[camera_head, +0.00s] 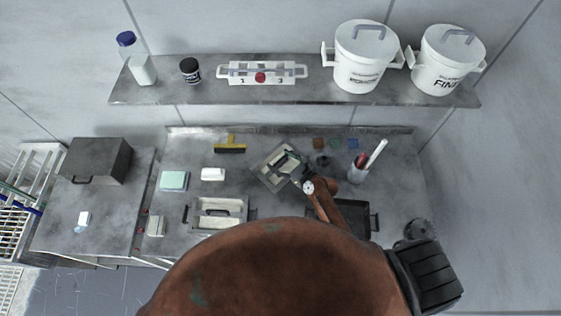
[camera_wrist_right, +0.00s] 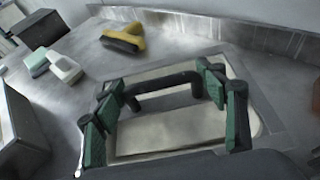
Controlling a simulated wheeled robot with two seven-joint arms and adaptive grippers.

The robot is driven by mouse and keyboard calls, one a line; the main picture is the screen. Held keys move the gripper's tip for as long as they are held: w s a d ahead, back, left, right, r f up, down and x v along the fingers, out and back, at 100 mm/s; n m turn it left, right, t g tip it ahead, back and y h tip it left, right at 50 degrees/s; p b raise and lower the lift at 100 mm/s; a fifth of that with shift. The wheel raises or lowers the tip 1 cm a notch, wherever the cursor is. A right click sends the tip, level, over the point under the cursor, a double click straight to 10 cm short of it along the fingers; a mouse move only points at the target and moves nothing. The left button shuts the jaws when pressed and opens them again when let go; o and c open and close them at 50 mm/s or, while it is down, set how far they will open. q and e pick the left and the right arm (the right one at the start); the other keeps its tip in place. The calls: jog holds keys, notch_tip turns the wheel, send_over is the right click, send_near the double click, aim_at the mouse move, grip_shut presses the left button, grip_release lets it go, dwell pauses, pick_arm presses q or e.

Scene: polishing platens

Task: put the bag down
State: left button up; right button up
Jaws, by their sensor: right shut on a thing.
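No bag can be made out in either view. My right gripper (camera_head: 288,166) is at a pale plate (camera_head: 268,178) with a dark handle on the bench. In the right wrist view, its green-padded fingers (camera_wrist_right: 165,112) stand on either side of the plate's dark, arched handle (camera_wrist_right: 165,88) and are shut on it. The pale plate (camera_wrist_right: 170,132) lies below the fingers, within a grey rectangular surround. I cannot tell whether the plate touches the surround or is slightly raised. My left gripper is not in view.
A yellow-and-black brush (camera_head: 230,146), a white block (camera_head: 212,174) and a pale green block (camera_head: 174,181) lie to the left. A grey handled unit (camera_head: 217,212) is nearer. A cup of tools (camera_head: 358,172) stands right. A shelf (camera_head: 300,96) with white buckets (camera_head: 362,72) runs behind.

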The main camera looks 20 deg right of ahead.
jog(key=shift+f, duration=0.1)
jog(key=o, duration=1.9)
jog(key=v, duration=1.2)
jog(key=shift+d+p, duration=0.1)
jog(key=shift+p, duration=0.2)
